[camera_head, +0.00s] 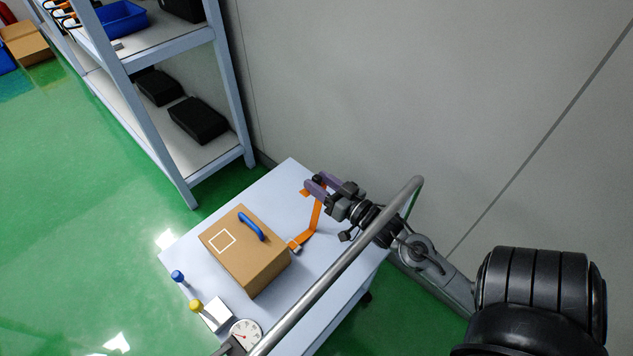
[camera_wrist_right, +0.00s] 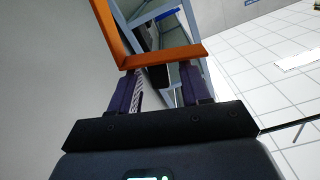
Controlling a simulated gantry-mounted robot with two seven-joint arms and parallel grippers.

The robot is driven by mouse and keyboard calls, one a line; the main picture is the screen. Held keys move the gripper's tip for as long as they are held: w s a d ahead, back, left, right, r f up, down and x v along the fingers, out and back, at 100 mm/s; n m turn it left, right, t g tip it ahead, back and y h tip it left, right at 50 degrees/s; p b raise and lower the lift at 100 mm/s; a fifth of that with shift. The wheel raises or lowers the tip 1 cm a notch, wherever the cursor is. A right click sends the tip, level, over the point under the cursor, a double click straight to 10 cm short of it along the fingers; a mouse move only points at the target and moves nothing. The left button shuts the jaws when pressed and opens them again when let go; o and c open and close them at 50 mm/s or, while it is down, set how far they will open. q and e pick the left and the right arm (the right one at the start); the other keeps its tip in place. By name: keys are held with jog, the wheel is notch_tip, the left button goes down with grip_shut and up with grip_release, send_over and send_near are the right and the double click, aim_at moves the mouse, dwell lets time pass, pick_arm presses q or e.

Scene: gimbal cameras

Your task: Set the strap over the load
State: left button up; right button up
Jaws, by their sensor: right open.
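The load is a brown cardboard box (camera_head: 247,262) with a blue handle (camera_head: 251,226) and a white square outline on top, on a light cart top (camera_head: 283,182). An orange strap (camera_head: 316,216) rises from a small metal fitting (camera_head: 294,246) by the box's right side, stands clear of the box and bends over at its upper end. My right gripper (camera_head: 314,187) is open at that upper end. In the right wrist view the strap (camera_wrist_right: 165,57) crosses in front of the spread fingertips (camera_wrist_right: 160,74); I cannot tell whether they touch. My left gripper is out of view.
A grey tube handle (camera_head: 340,265) crosses in front of the cart. A blue-capped item (camera_head: 177,276), a yellow-capped item (camera_head: 196,305) and a dial gauge (camera_head: 245,332) are at the cart's near left. A shelf rack (camera_head: 185,150) and a grey wall (camera_head: 400,80) stand behind.

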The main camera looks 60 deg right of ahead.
jog(key=shift+x, duration=0.8)
grip_shut()
